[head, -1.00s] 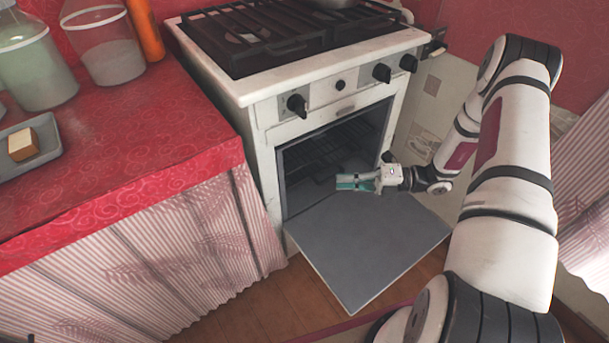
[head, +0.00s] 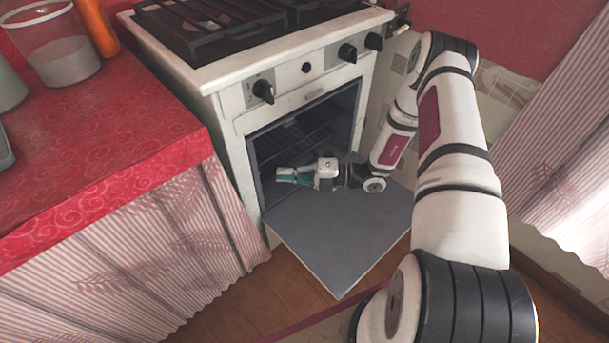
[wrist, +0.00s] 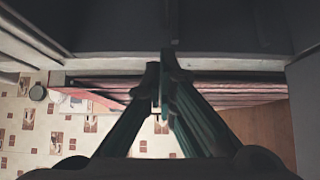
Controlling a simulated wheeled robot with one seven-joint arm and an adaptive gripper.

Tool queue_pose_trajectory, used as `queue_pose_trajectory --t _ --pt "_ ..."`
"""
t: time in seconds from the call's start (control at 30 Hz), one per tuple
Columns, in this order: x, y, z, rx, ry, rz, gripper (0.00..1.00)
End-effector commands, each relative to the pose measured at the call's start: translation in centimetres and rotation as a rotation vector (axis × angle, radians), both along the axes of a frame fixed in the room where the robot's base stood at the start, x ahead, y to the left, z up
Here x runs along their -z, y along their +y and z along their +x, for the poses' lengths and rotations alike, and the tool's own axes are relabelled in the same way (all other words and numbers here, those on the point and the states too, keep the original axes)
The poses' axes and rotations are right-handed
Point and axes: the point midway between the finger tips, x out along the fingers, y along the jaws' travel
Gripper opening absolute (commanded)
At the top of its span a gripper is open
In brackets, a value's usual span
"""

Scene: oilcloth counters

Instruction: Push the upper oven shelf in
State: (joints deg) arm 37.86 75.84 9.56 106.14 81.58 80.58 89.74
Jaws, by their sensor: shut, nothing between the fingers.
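The white oven (head: 232,124) stands with its grey door (head: 335,235) folded down. A dark wire shelf (head: 292,142) shows in the upper part of the dim cavity. It is hard to tell how far out it sits. My gripper (head: 279,174), with teal fingers, is at the oven mouth, low and left, above the inner end of the door. Its fingers are shut and empty. In the wrist view the fingertips (wrist: 164,78) meet below a dark surface. Whether they touch the shelf is unclear, and the lower cavity is partly hidden by the gripper.
A counter with red oilcloth (head: 110,160) and striped curtain stands close left of the oven. It holds a clear jar (head: 62,50) and an orange bottle (head: 98,28). Knobs (head: 263,91) line the oven front. Wooden floor (head: 225,310) is clear in front.

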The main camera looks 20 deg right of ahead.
Motion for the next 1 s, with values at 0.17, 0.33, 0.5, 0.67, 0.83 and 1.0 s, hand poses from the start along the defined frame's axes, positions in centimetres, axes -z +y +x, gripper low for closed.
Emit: queue_pose_trajectory --t 0.17,0.33,0.5,0.67,0.83,1.0 --pt "0.1 0.5 2.5 0.000 -0.004 -0.003 0.00" --pt "0.0 0.8 3.4 0.001 -0.004 -0.002 0.00" --pt "-0.1 0.9 3.6 0.001 -0.003 -0.001 0.00" --pt "-0.1 0.9 3.6 0.001 -0.003 -0.001 0.00" --pt "0.1 1.4 5.3 -0.001 -0.006 -0.003 0.00" --pt "0.1 2.2 7.8 0.001 -0.004 -0.002 0.00"
